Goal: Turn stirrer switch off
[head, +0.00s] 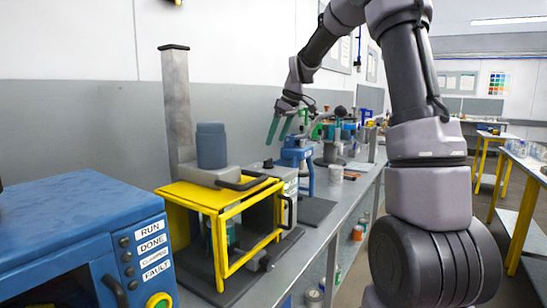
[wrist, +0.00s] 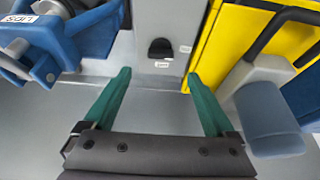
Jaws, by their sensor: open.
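A small black switch (wrist: 161,48) sits on the grey face of a box in the wrist view, with a small white label under it; I cannot read the label or tell the switch's setting. The grey box (head: 290,176) stands just past the yellow-framed stirrer cage (head: 216,199) in the head view, with dark knobs on top. My gripper (wrist: 158,73) is open and empty, its green fingers apart on either side of the switch in the picture and not visibly touching it. In the head view my gripper (head: 277,142) hangs above the bench near the box.
A blue-grey motor (wrist: 268,117) and the cage's black handle lie to the right in the wrist view. A blue press-like device (head: 298,157) stands beyond the grey box. A blue cabinet (head: 75,235) is at the near left. The bench's front strip (head: 318,240) is clear.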

